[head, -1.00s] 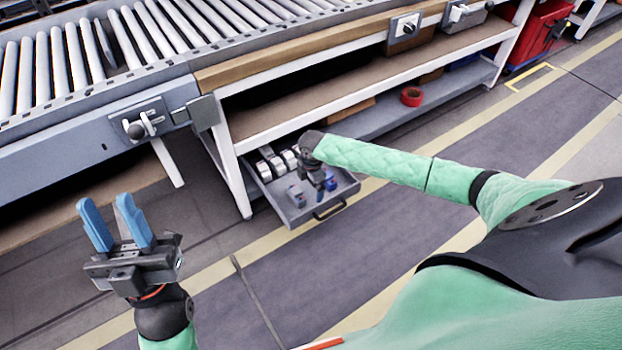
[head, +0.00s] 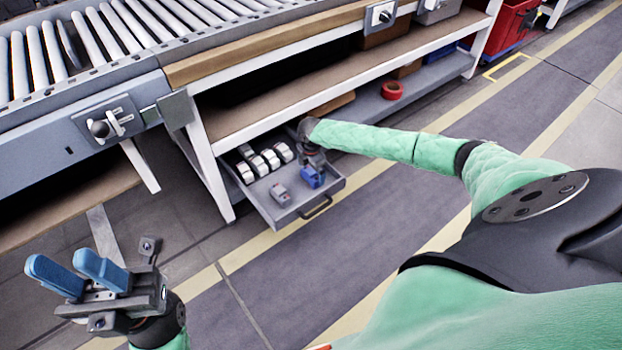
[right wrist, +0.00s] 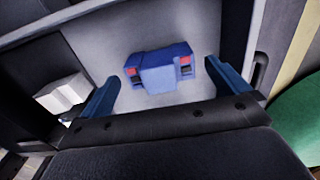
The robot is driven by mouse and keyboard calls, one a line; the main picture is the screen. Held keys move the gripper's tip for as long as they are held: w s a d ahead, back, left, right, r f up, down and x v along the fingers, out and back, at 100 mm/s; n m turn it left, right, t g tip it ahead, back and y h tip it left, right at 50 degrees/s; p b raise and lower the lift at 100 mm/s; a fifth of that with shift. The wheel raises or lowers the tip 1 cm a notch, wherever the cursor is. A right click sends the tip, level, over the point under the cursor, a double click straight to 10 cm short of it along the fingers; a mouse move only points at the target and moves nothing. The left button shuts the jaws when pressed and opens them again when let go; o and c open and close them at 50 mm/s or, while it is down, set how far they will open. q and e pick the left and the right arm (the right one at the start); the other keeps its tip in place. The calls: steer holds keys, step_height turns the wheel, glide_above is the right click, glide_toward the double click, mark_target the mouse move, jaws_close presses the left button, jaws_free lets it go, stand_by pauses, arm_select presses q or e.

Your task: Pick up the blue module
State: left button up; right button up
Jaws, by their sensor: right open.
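The blue module (head: 313,177) lies in the open grey drawer (head: 272,213), near its front right end. The right wrist view shows it (right wrist: 158,68) flat on the drawer floor, with small red and dark parts at both ends. My right gripper (right wrist: 163,72) is open and empty, with one finger to each side of the module; contact is not visible. In the head view my right gripper (head: 311,157) is over the drawer, its fingertips hard to make out. My left gripper (head: 68,262) is open and empty over the floor at lower left, blue fingers apart.
A white block (right wrist: 62,92) is left of my right gripper. The workbench shelf (head: 300,110) overhangs the drawer's back.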

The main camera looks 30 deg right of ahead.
step_height(320, 180, down, 2)
steer(key=shift+f, duration=0.2)
steer(key=shift+c, duration=0.2)
steer(key=c, duration=1)
steer(key=shift+r, duration=0.15)
steer(key=shift+c, duration=0.2)
